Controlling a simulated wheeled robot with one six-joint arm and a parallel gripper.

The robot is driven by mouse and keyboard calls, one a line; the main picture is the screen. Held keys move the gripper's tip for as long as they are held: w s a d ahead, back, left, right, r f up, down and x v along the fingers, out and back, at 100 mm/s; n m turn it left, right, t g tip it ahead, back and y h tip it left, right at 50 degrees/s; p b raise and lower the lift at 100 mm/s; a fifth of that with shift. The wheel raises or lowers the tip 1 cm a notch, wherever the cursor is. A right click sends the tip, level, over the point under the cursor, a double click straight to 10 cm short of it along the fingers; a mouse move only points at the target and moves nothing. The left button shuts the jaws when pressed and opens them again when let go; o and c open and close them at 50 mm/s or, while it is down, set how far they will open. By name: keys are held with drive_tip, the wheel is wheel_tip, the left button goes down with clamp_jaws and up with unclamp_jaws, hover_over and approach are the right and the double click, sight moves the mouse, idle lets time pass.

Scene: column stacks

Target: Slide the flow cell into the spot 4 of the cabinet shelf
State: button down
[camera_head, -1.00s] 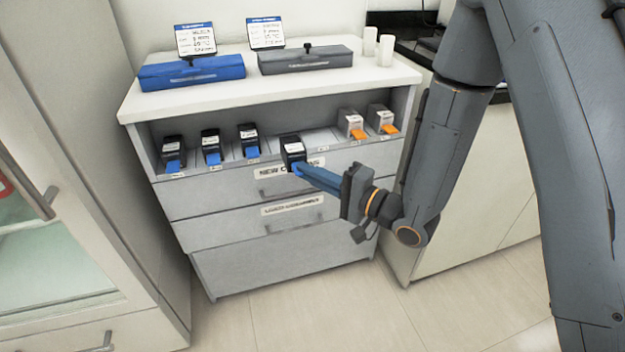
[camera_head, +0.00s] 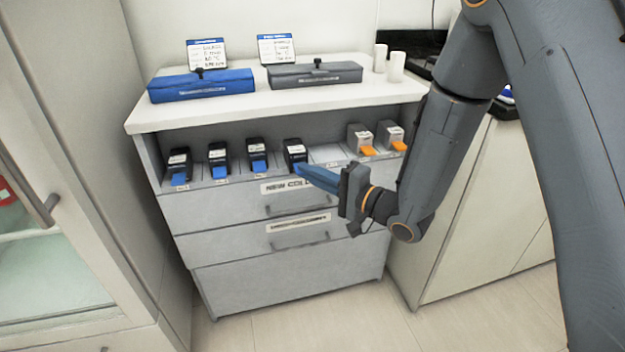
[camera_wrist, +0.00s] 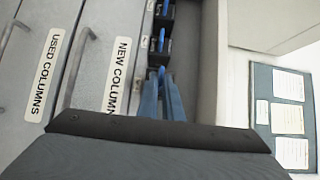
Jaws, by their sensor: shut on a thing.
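A black flow cell (camera_head: 295,151) with a white label is at the tip of my gripper (camera_head: 302,171). My gripper is shut on its front end. The cell looks upright in the cabinet shelf (camera_head: 328,152), in line with the row and just right of the third black cell. Whether its base touches the shelf floor I cannot tell.
Black cells with blue tabs (camera_head: 179,163) (camera_head: 218,160) (camera_head: 257,155) stand to the left. Two grey cells with orange tabs (camera_head: 360,138) (camera_head: 391,135) stand to the right, past an empty stretch. A blue box (camera_head: 201,86) and a grey box (camera_head: 315,75) lie on the cabinet top.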

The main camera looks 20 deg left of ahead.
drive_tip(key=w+a, duration=0.1)
drive_tip(key=w+b, duration=0.1)
drive_tip(key=w, duration=0.1)
drive_tip(key=shift+a+f, duration=0.1)
drive_tip(key=shift+a, duration=0.3)
idle(0.4)
drive_tip(key=c, duration=1.8)
unclamp_jaws()
drive_tip(key=shift+f, duration=0.1)
drive_tip(key=shift+c, duration=0.2)
